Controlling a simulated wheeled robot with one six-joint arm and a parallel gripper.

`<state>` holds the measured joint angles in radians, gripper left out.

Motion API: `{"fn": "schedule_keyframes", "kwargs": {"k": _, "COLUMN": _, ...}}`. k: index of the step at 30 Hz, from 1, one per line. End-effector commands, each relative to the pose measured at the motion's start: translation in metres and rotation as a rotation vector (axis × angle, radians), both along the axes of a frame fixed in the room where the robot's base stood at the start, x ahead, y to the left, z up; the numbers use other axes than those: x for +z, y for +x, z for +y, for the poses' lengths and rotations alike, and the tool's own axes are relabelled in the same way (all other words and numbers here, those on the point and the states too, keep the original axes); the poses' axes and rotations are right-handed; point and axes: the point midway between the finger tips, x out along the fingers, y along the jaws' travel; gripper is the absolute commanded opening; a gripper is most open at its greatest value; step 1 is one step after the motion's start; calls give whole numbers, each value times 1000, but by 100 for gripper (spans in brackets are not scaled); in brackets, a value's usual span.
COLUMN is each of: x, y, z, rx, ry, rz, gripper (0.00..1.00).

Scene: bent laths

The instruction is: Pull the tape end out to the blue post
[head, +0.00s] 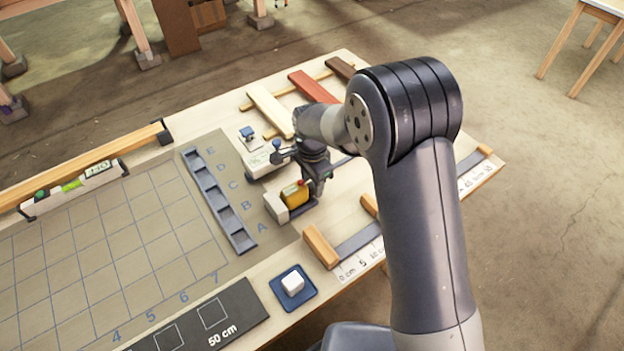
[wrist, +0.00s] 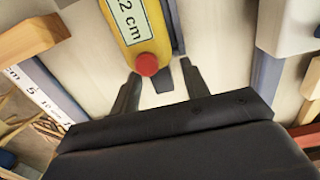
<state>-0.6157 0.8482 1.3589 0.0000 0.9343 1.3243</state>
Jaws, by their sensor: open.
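The yellow tape case (head: 294,194) sits on the bench under my gripper (head: 318,184), with a pale block at its near end. I cannot make out the tape end for certain. A small blue-topped post (head: 276,144) stands behind the case, partly beside my arm.
A blue-grey divided tray (head: 220,205) and a gridded mat (head: 110,245) lie left. A white cube sits on a blue pad (head: 293,298) near the front edge. A ruler strip (head: 362,258) with wooden blocks runs along the right edge. Coloured laths (head: 313,87) lie at the back.

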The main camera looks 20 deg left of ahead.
Motion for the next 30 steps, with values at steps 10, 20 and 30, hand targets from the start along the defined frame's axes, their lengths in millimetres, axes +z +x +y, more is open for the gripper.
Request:
{"fn": "schedule_keyframes", "kwargs": {"k": 10, "x": 0, "y": 0, "z": 0, "rx": 0, "ry": 0, "rz": 0, "gripper": 29}}
{"fn": "schedule_keyframes", "kwargs": {"k": 20, "x": 0, "y": 0, "z": 0, "rx": 0, "ry": 0, "rz": 0, "gripper": 2}}
{"fn": "schedule_keyframes", "kwargs": {"k": 30, "x": 1, "y": 0, "z": 0, "rx": 0, "ry": 0, "rz": 0, "gripper": 0}}
